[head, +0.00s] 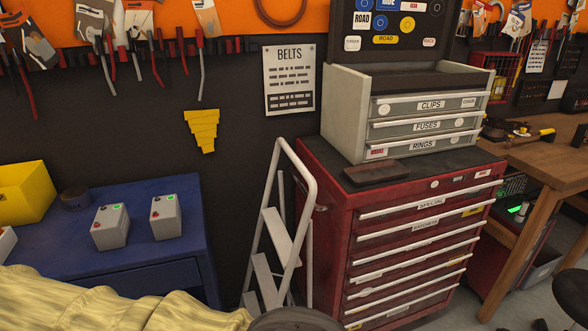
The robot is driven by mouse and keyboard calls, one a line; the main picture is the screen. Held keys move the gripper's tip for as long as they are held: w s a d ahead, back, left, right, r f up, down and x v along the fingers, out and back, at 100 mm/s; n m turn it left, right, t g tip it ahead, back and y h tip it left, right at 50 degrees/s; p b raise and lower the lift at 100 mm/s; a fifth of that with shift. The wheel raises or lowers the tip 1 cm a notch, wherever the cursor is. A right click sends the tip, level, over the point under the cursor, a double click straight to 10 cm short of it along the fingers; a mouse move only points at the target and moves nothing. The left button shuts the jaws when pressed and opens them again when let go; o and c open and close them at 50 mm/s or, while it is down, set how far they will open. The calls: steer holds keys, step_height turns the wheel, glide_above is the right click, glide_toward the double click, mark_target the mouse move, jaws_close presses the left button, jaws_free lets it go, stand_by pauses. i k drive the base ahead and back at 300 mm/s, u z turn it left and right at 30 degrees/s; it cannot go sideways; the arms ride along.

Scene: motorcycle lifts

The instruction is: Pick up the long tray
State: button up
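A long, flat, dark brown tray (377,173) lies on the black top of the red drawer cabinet (332,235), in front of the grey drawer box. It looks low and narrow, and nothing shows on it. Its whole length seems visible, with no gripper near it. My gripper is not in the head view.
The grey drawer box (343,110) stands behind the tray. A white stepladder (279,235) leans left of the cabinet. A blue bench (150,262) holds two grey boxes and a yellow bin (27,190). A wooden table (548,168) stands right. A pale yellow ribbed object (100,305) fills the lower left.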

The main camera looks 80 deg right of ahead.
mark_target(362, 175)
steer(key=i, duration=0.95)
steer(key=z, duration=1.85)
